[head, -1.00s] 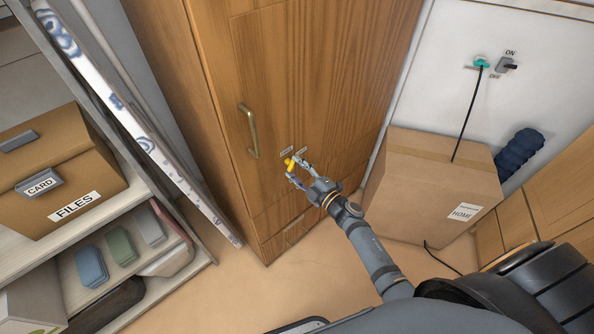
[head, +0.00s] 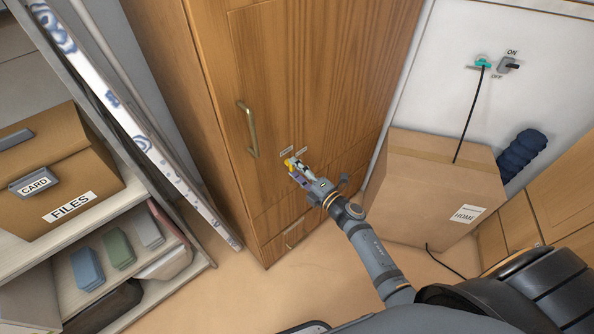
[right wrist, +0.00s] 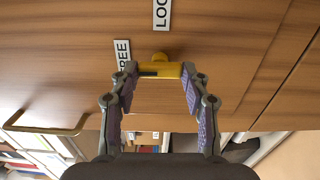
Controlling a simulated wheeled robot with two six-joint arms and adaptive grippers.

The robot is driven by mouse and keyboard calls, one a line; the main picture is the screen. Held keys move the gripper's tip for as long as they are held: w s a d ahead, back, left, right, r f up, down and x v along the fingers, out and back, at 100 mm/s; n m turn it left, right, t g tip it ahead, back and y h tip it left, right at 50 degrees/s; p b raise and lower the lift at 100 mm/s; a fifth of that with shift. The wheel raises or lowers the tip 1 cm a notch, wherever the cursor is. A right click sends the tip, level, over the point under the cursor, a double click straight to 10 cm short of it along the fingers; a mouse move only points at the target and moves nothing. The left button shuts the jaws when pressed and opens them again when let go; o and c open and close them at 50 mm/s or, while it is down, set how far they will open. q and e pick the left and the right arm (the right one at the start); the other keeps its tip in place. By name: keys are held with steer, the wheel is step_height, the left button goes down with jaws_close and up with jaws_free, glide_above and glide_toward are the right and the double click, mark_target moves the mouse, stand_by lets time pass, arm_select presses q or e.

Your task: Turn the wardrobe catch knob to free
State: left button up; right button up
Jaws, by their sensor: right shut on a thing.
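The wooden wardrobe (head: 310,70) stands upright in the middle of the head view, its door closed. My right gripper (right wrist: 158,72) is shut on the knob, one fingertip at each end. My left gripper is out of view.
A cardboard box marked HOME (head: 430,190) stands on the floor right of the wardrobe, with a black cable (head: 466,120) running to the wall. Shelves with a FILES box (head: 75,170) are at the left. Some floor (head: 215,290) is clear in front.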

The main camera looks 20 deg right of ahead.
stand_by(0.3)
steer(key=o, duration=1.2)
steer(key=shift+c, duration=0.2)
steer(key=v, duration=1.2)
steer(key=shift+f, duration=0.1)
steer(key=s+d+f+m+g+h, duration=0.2)
steer(key=d+f+m, duration=0.15)
steer(key=f, duration=0.45)
steer(key=s+d+f+m+g+h, duration=0.2)
steer(key=s+d+f+m+h, duration=0.15)
steer(key=f, duration=0.45)
steer(key=s+d+f+m+g+h, duration=0.1)
steer(key=s+d+f+m+h, duration=0.1)
steer(key=f+m, duration=0.5)
steer(key=s+a+f+m+g, duration=0.1)
steer(key=s+f+m+g, duration=0.3)
steer(key=s+f, duration=0.6)
steer(key=s+a+f+m+g, duration=0.2)
steer(key=s+f+m+g, duration=0.2)
steer(key=s+f, duration=0.6)
steer(key=s+g, duration=0.2)
steer(key=s, duration=0.6)
steer(key=shift+f+m, duration=0.3)
steer(key=shift+f, duration=0.1)
